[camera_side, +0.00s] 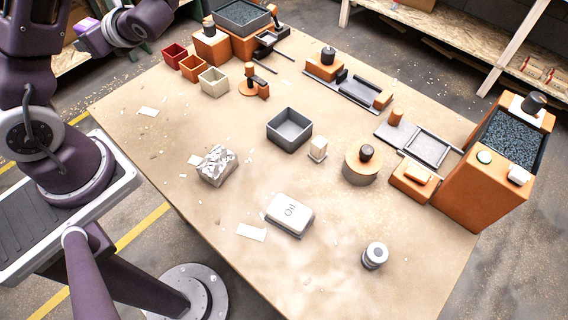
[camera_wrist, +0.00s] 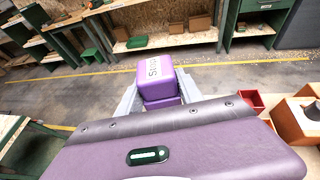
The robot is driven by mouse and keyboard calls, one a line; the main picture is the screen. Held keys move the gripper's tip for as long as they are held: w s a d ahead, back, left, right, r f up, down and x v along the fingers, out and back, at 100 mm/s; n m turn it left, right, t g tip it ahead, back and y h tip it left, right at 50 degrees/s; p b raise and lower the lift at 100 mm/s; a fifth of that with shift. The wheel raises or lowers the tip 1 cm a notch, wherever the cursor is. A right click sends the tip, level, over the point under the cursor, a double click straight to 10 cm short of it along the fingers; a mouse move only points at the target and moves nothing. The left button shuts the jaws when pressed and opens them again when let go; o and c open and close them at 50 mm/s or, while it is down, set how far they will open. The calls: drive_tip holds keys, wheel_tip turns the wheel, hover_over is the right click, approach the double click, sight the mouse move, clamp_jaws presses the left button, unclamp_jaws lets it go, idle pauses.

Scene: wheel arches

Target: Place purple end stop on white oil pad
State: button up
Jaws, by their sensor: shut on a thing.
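The purple end stop (camera_wrist: 158,72) is a purple block with a pale lettered label, seen in the wrist view. My gripper (camera_wrist: 158,92) is shut on it, with a light grey finger on each side. The white oil pad (camera_side: 290,214) is a white rounded block marked "Oil", lying on the front middle of the table. Its top is bare, and my gripper is far from it.
A grey open bin (camera_side: 289,128), a crumpled silvery block (camera_side: 217,166), a small pale block (camera_side: 318,148) and a round orange stand (camera_side: 362,164) are on the table (camera_side: 200,215). A grey cylinder (camera_side: 375,255) stands right of the pad. Orange fixtures line the far side.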

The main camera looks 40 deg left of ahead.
wheel_tip(320, 180, up, 10)
drive_tip(key=shift+f, duration=0.1)
drive_tip(key=s+d+f+n+g+h, duration=0.2)
drive_tip(key=d+f+n+g+h, duration=0.15)
drive_tip(key=d, duration=0.45)
drive_tip(key=s+d+f+n+g+h, duration=0.25)
drive_tip(key=d+f+n+g, duration=0.25)
drive_tip(key=d, duration=0.3)
wheel_tip(320, 180, up, 8)
drive_tip(key=n+t+h, duration=0.6)
drive_tip(key=n+h, duration=1.4)
drive_tip(key=n, duration=0.1)
hover_over(290, 210)
drive_tip(key=shift+m, duration=0.25)
wheel_tip(290, 210, down, 27)
drive_tip(key=shift+f, duration=0.2)
